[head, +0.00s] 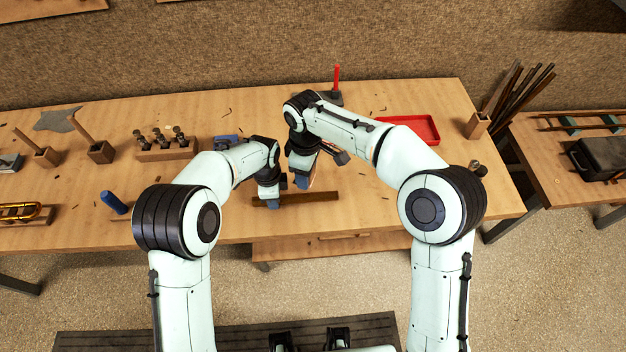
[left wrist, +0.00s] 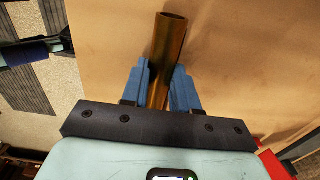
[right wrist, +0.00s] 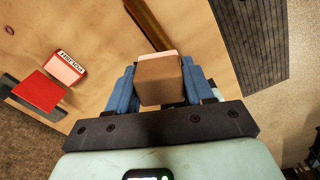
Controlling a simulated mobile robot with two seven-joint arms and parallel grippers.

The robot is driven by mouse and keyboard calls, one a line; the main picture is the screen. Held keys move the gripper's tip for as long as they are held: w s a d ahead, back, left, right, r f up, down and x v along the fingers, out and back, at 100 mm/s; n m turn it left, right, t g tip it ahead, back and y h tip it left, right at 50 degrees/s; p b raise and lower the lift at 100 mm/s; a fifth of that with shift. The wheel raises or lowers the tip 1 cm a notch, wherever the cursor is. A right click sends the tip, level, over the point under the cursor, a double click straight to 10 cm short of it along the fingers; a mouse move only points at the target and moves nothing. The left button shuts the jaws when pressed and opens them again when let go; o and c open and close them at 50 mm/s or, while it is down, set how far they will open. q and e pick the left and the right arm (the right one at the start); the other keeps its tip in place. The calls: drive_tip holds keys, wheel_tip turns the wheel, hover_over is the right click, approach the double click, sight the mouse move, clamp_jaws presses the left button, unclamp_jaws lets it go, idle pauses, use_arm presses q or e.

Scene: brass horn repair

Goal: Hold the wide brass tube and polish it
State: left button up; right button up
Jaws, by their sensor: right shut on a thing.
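The wide brass tube (head: 322,196) lies along the table near the front edge. In the left wrist view its hollow open end (left wrist: 171,20) points away from my left gripper. My left gripper (head: 274,192) is low at the tube's left part, and its blue fingers (left wrist: 161,82) press close on both sides of it. My right gripper (head: 303,178) is shut on a brown block (right wrist: 161,82) with a paler pink end, above the tube's right half. The block hides part of the tube, so I cannot tell whether they touch.
A red tray (head: 429,129) lies at the back right. A red upright post (head: 337,76) stands behind my right arm. A wooden rack (head: 182,152) with several metal pieces and a blue-handled tool (head: 113,202) are on the left. A box labelled polish (right wrist: 64,69) shows in the right wrist view.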

use_arm(q)
drive_tip(key=o, duration=0.5)
drive_tip(key=shift+r, duration=0.1)
wheel_tip(320, 180, up, 12)
drive_tip(key=shift+s, duration=0.1)
use_arm(e)
drive_tip(key=shift+s, duration=0.1)
